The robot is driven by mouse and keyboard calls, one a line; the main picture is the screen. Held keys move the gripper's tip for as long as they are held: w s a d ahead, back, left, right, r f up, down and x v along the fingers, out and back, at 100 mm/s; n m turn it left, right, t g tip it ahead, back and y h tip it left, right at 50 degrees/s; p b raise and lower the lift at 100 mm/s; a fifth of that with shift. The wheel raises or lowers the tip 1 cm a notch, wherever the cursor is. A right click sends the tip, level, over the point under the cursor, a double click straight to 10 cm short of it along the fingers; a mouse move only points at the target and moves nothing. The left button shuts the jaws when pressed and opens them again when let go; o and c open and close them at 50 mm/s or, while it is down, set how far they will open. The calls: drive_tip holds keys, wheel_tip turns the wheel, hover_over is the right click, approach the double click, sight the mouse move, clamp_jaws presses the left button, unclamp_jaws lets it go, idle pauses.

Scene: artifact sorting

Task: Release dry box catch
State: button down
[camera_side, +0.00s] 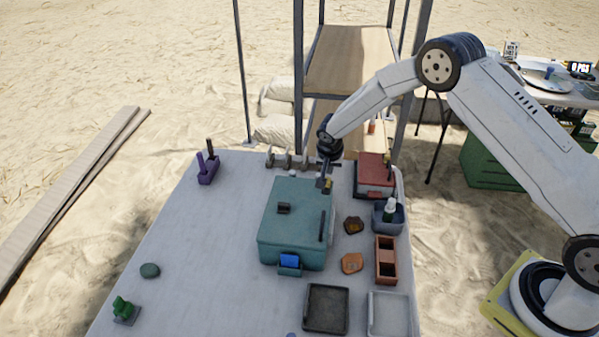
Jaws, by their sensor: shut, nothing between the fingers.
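A teal box (290,225), which looks like the dry box, stands on the table with its lid down. A dark block (283,208) and a dark bar (321,226) are on its lid. A blue piece (289,261) sits in a teal holder on its front face; it may be the catch, but I cannot tell. My gripper (325,187) is shut and empty, pointing down at the box's back right corner. I cannot tell whether it touches the box.
On the table (180,265), a red-lidded box (374,172), a grey bin with a bottle (388,216), a brown two-part holder (386,260) and two brown lumps (352,263) stand right of the box. Trays (326,308) lie in front. The table's left middle is clear.

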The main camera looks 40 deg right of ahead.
sight(327, 185)
drive_tip(key=shift+s+a, duration=0.35)
drive_tip(key=shift+s, duration=0.05)
drive_tip(key=shift+a, duration=0.1)
drive_tip(key=shift+s+a, duration=0.9)
drive_tip(key=shift+s, duration=0.1)
drive_tip(key=shift+w+d, duration=1.15)
drive_tip(key=v, duration=0.8)
drive_tip(key=shift+w+d+r, duration=0.15)
drive_tip(key=shift+w+r, duration=0.05)
drive_tip(key=shift+r, duration=0.15)
drive_tip(key=shift+s+r, duration=0.2)
drive_tip(key=shift+r, duration=0.4)
